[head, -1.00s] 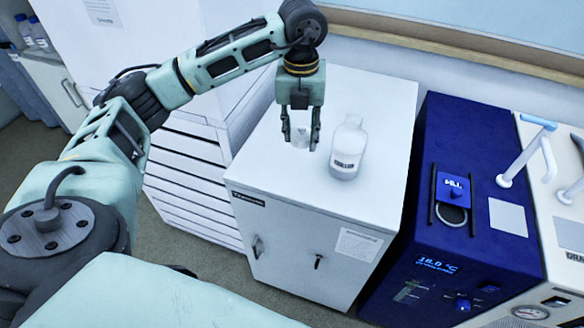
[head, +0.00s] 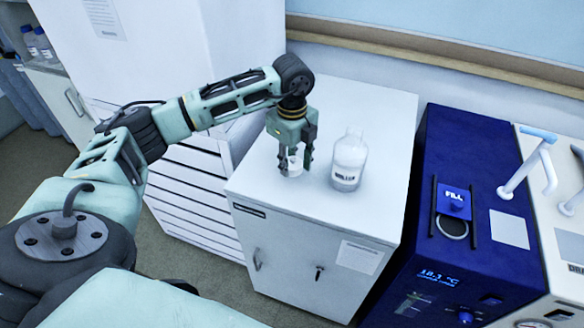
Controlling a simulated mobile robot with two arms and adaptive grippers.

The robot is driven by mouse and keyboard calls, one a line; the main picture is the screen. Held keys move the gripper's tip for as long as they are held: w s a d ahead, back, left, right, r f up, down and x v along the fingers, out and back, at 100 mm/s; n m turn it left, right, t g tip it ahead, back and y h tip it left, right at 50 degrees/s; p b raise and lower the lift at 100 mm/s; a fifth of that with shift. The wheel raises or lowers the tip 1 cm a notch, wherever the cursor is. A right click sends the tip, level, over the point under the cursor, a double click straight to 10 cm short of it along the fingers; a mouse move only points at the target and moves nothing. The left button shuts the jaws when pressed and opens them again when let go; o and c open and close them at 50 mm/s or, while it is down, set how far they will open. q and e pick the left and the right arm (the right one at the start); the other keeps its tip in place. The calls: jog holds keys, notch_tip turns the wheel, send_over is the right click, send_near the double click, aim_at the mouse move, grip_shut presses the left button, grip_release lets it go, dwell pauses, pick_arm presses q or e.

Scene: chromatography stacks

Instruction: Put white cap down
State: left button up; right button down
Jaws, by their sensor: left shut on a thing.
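The white cap (head: 292,166) is between the fingers of my left gripper (head: 294,165), which is shut on it. The gripper points down, low over the top of a white cabinet (head: 262,190). I cannot tell whether the cap touches the cabinet top. My right gripper is not in view.
A blue unit (head: 425,220) with a display stands right of the cabinet, and a cream machine (head: 545,170) with a pale blue-topped handle stands beyond it. A white stack of drawers (head: 190,180) is at the left. The cabinet top's front part is clear.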

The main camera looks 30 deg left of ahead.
aim_at(292, 164)
pick_arm(q)
notch_tip(292, 164, down, 3)
jog(key=shift+f+p, duration=0.1)
jog(key=shift+p, duration=0.2)
jog(key=shift+f, duration=0.1)
jog(key=shift+f, duration=0.1)
jog(key=o, duration=0.9)
